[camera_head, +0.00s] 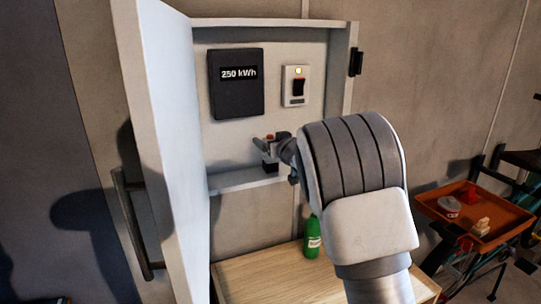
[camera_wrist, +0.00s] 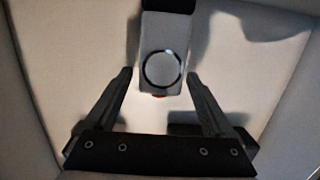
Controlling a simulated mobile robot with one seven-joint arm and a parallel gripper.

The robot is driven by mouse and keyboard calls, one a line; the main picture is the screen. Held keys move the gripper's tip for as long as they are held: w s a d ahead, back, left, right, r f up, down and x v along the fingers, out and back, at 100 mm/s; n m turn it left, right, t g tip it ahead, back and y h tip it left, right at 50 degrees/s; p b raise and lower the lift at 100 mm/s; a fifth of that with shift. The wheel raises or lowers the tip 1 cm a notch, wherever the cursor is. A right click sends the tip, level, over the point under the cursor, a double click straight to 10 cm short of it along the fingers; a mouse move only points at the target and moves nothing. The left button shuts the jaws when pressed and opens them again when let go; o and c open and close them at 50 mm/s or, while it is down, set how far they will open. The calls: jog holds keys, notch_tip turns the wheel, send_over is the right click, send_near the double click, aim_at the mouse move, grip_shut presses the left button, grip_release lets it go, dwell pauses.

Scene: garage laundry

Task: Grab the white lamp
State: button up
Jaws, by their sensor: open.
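A small whitish block with a round, dark-rimmed disc on its face (camera_wrist: 160,68) shows in the wrist view; it looks like the white lamp, though I cannot be sure. It has a dark part at the top and a bit of orange at its lower edge. My gripper (camera_wrist: 156,88) is open, with one finger on each side of the block's lower end. I cannot tell whether the fingers touch it. In the head view my gripper (camera_head: 264,146) is inside the open white cabinet, above its bottom ledge. My arm hides part of that spot.
The cabinet door (camera_head: 165,130) stands open at the left. A black meter (camera_head: 236,84) and a switch plate (camera_head: 296,86) are on the cabinet's back. A green bottle (camera_head: 312,238) stands on the wooden top (camera_head: 265,280) below. An orange tray (camera_head: 510,225) is at the right.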

grip_shut()
jog(key=shift+r, duration=0.1)
dwell(0.3)
